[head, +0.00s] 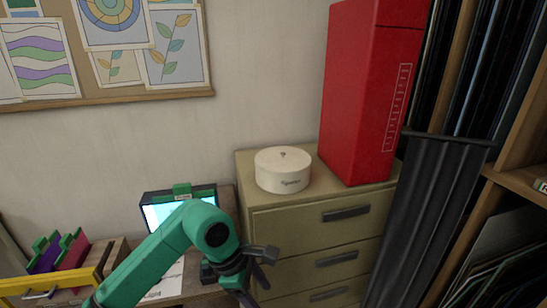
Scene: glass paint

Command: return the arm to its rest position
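My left arm is green and reaches in from the bottom left of the head view, bending down at its elbow. Its dark gripper (258,295) hangs in front of the lower drawers of the beige cabinet (270,222). Its two dark fingers stand apart, with nothing visible between them. My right gripper is not in view.
A round white container (283,172) and a tall red box (362,95) stand on the cabinet. Behind my arm, a lit screen (160,213) stands on a desk. A yellow rack (60,285) is at the lower left. Dark sheets in wooden shelving (520,180) fill the right.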

